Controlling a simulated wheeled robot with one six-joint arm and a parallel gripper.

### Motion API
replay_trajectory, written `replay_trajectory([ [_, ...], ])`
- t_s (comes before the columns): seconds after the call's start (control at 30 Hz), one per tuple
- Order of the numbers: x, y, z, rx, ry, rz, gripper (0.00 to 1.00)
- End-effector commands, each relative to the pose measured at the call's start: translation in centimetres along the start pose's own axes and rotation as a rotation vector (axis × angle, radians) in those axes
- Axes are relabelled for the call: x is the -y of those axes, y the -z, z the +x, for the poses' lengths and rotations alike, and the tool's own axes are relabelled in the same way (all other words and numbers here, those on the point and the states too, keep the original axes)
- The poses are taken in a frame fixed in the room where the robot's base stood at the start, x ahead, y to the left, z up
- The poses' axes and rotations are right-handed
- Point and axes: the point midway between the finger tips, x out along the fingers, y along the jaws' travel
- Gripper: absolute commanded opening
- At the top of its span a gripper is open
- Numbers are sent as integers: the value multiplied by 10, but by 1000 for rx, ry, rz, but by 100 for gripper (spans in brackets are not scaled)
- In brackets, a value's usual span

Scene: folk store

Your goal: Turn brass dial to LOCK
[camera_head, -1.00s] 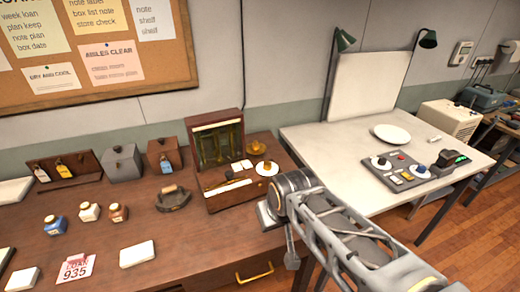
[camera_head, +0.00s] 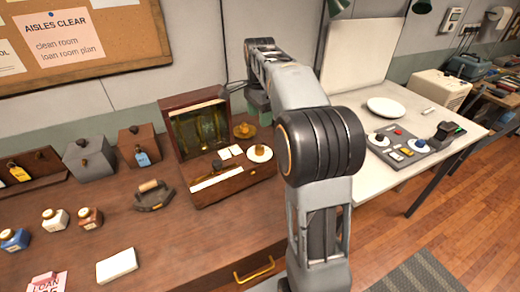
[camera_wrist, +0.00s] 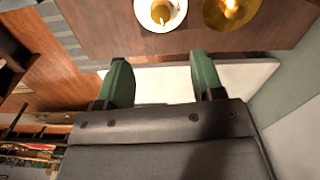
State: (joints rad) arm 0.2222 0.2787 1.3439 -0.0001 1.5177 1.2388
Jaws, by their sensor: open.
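A brass dial (camera_head: 244,131) sits at the right end of an open wooden case (camera_head: 193,108); in the wrist view it is a round brass disc with a raised centre (camera_wrist: 232,10), cut by the top edge. A white dial with a brass knob (camera_head: 259,154) is just in front of it and shows in the wrist view too (camera_wrist: 160,13). My gripper (camera_wrist: 160,62) is open and empty, with green fingers apart. In the head view its green fingers (camera_head: 260,101) hang behind and above the brass dial, not touching it. No LOCK mark is readable.
Metal and wooden boxes (camera_head: 90,157), small bottles (camera_head: 55,219) and a handled iron-like tool (camera_head: 154,195) stand left on the brown desk (camera_head: 190,250). At right, a pale table (camera_head: 385,98) holds a plate (camera_head: 386,107) and a control panel (camera_head: 408,146).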

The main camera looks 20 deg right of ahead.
Motion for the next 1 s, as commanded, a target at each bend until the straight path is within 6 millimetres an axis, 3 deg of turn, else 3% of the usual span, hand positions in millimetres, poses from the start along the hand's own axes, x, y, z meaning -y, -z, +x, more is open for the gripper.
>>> replay_trajectory([
  [0.6,1,0,106,1,-4,11,61],
  [0.8,1,0,126,1,-3,11,61],
  [1.0,1,0,133,1,-2,11,61],
])
